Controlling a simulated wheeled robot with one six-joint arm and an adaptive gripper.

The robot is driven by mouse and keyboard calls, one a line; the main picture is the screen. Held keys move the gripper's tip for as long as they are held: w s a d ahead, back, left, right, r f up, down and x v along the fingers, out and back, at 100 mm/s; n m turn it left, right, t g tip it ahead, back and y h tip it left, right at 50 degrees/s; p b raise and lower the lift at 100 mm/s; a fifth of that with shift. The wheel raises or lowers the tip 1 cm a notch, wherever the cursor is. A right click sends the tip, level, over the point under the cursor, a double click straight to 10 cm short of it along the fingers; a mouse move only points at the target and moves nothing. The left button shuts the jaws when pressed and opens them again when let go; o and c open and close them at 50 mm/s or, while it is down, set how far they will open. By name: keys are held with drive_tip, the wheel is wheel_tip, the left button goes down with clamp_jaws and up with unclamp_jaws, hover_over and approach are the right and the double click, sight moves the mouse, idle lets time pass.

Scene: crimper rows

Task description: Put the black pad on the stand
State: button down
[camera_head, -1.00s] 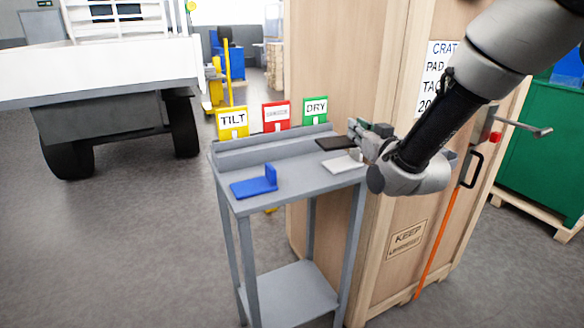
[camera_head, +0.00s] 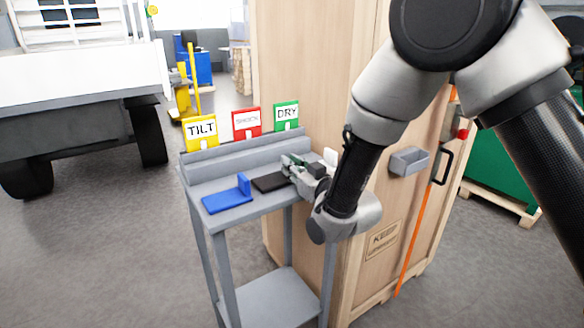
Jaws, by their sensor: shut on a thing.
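The black pad (camera_head: 268,182) is a flat dark slab at the top of the grey stand (camera_head: 232,171), right of the blue L-shaped piece (camera_head: 228,200). My gripper (camera_head: 292,171) reaches in from the right and is shut on the pad's right end. The pad looks roughly level. I cannot tell whether it touches the stand top or is just above it. My gripper and wrist hide part of the stand's right side. A white piece (camera_head: 330,157) shows only partly behind my gripper.
Yellow TILT (camera_head: 200,132), red (camera_head: 246,122) and green DRY (camera_head: 286,115) signs stand along the stand's back edge.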

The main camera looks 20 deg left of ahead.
drive_tip(key=shift+f, duration=0.15)
drive_tip(key=c, duration=1.5)
unclamp_jaws()
